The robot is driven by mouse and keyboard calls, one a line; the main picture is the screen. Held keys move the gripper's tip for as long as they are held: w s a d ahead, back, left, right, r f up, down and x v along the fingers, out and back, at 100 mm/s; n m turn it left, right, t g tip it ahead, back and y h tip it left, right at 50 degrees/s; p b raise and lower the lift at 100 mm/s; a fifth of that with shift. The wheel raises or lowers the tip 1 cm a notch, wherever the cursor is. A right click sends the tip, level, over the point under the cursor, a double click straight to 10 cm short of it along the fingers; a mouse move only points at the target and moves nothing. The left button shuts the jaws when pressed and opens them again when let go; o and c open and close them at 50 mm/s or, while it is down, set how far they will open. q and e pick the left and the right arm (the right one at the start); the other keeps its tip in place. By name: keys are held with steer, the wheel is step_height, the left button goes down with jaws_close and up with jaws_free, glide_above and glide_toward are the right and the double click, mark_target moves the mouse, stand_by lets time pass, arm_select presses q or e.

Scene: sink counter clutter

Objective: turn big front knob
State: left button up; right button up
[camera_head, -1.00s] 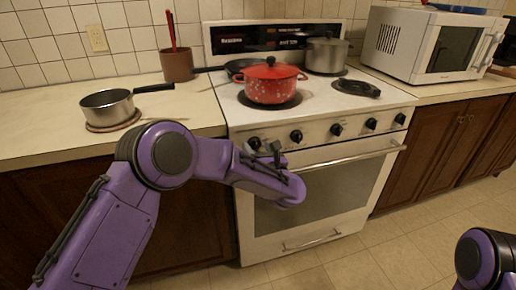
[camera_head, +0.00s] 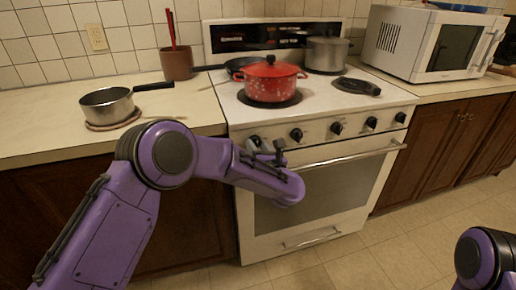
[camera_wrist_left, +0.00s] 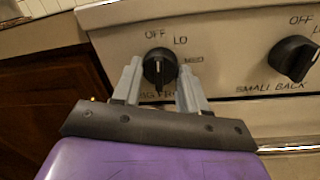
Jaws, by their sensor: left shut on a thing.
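The leftmost black knob on the stove's front panel (camera_head: 255,141) is the big front knob. It also shows in the left wrist view (camera_wrist_left: 159,65), with OFF, LO and MED printed around it and a partly hidden label below. My left gripper (camera_wrist_left: 158,75) is at the panel with one finger on each side of this knob, shut on it. In the head view, my left gripper (camera_head: 265,146) partly covers the knob. My right gripper is out of view; only part of my right arm shows at the lower right.
The small back knob (camera_wrist_left: 293,58) is just right of the held one. A red pot (camera_head: 270,85) and a grey pot (camera_head: 327,55) stand on the stove. The oven handle (camera_head: 345,158) sticks out below the panel. A saucepan (camera_head: 107,105) sits on the left counter.

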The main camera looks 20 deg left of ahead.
arm_select(q)
steer(key=m, duration=0.3)
steer(key=shift+m, duration=2.1)
steer(key=o, duration=1.1)
steer(key=shift+c, duration=0.2)
steer(key=v, duration=1)
steer(key=shift+s+f+b, duration=0.25)
steer(key=shift+s+b, duration=0.05)
steer(key=shift+b, duration=0.05)
